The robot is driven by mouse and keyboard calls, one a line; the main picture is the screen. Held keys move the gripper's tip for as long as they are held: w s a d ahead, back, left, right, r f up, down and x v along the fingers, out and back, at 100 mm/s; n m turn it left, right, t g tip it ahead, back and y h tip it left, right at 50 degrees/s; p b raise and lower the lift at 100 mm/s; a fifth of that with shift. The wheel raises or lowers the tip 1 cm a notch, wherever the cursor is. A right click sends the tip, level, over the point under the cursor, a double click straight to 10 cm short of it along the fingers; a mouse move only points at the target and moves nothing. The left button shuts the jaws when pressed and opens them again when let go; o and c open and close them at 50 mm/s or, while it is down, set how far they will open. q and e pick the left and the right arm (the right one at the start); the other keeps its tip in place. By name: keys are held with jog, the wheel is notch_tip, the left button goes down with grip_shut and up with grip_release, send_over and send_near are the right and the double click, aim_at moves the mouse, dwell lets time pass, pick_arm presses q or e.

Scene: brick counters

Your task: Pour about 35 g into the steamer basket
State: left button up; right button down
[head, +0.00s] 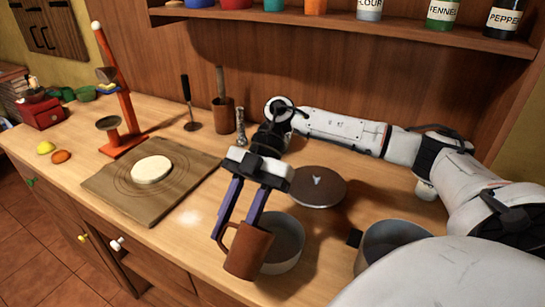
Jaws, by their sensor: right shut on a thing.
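My right gripper (235,228) is shut on a brown mug (249,252) and holds it over the front of the counter. The mug looks tilted; its handle is on the left, and its contents are hidden. Just behind and to the right of the mug is a pale, round, open container (289,243), which looks like the steamer basket. The mug hides part of its left side, and I cannot tell whether they touch. No poured material shows. My left gripper is not in view.
A metal pot (392,240) stands to the right, partly hidden by my arm. A round brown lid-like disc (317,187) lies behind. A wooden board (120,190) with a white disc (151,169) and a red-orange stand (117,88) are left. A shelf (350,28) with jars overhangs the back.

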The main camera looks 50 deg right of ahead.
jog(key=shift+r+y, duration=0.1)
jog(key=shift+y, duration=0.2)
jog(key=shift+d+f+y, duration=0.15)
jog(key=shift+f+y, duration=0.35)
jog(key=shift+y, duration=0.2)
jog(key=shift+w+d+r+g+y, duration=0.15)
jog(key=shift+g+y, duration=0.35)
jog(key=shift+y, duration=0.5)
jog(key=shift+d+f+b, duration=0.25)
jog(key=shift+f+b, duration=0.1)
jog(key=shift+b, duration=0.35)
jog(key=shift+d+r, duration=0.15)
jog(key=shift+r, duration=0.1)
jog(key=shift+w+d+f+y+b, duration=0.15)
jog(key=shift+d+f+y+b, duration=0.2)
jog(key=shift+d+y+b, duration=0.35)
jog(key=shift+w+d+r+g+y, duration=0.15)
jog(key=shift+r+g+y, duration=0.15)
jog(key=shift+r+y, duration=0.6)
jog(key=shift+d+r+g+y, duration=0.15)
jog(key=shift+r+g+y, duration=0.15)
jog(key=shift+r+y, duration=0.55)
dwell(1.3)
jog(key=shift+d+r+y, duration=0.15)
jog(key=shift+r+y, duration=0.3)
jog(key=shift+r, duration=0.4)
dwell(0.4)
